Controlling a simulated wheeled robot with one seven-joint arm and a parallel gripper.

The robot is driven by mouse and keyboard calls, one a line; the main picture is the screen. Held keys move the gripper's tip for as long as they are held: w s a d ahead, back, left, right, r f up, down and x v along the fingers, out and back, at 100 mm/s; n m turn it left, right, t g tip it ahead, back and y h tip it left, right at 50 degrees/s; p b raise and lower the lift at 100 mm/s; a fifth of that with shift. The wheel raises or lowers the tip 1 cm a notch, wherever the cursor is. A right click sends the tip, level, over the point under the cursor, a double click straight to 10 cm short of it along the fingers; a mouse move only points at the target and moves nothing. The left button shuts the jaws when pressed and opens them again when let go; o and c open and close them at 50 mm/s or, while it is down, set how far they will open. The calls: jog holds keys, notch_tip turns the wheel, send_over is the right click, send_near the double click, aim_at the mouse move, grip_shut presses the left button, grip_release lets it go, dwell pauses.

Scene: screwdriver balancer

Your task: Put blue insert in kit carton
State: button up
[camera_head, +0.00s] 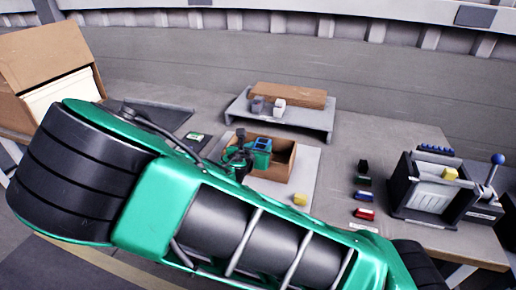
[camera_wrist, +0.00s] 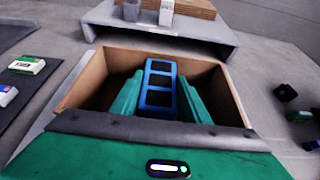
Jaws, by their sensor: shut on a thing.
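The blue insert (camera_head: 262,146) is a small rectangular frame with dark square openings. It also shows upright in the middle of the wrist view (camera_wrist: 159,88), between the green fingers of my gripper (camera_wrist: 161,98). My gripper is shut on it. The kit carton (camera_head: 284,163) is an open brown box on a pale board. In the wrist view, the carton's walls (camera_wrist: 228,98) surround the fingers and the insert. The insert is over or partly inside the carton opening; whether it touches the floor is hidden. My arm covers the near-left part of the carton in the head view.
A grey raised shelf (camera_head: 250,115) with a brown board and two small blocks stands behind the carton. A yellow piece (camera_head: 300,199) lies in front. Several small coloured parts and a dark lever fixture (camera_head: 430,190) are at right. A dark mat (camera_wrist: 30,75) is at left.

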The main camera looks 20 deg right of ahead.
jog(key=shift+f, duration=0.35)
jog(key=o, duration=1)
jog(key=shift+r, duration=0.1)
jog(key=shift+r, duration=0.15)
jog(key=v, duration=1.2)
jog(key=shift+r, duration=0.3)
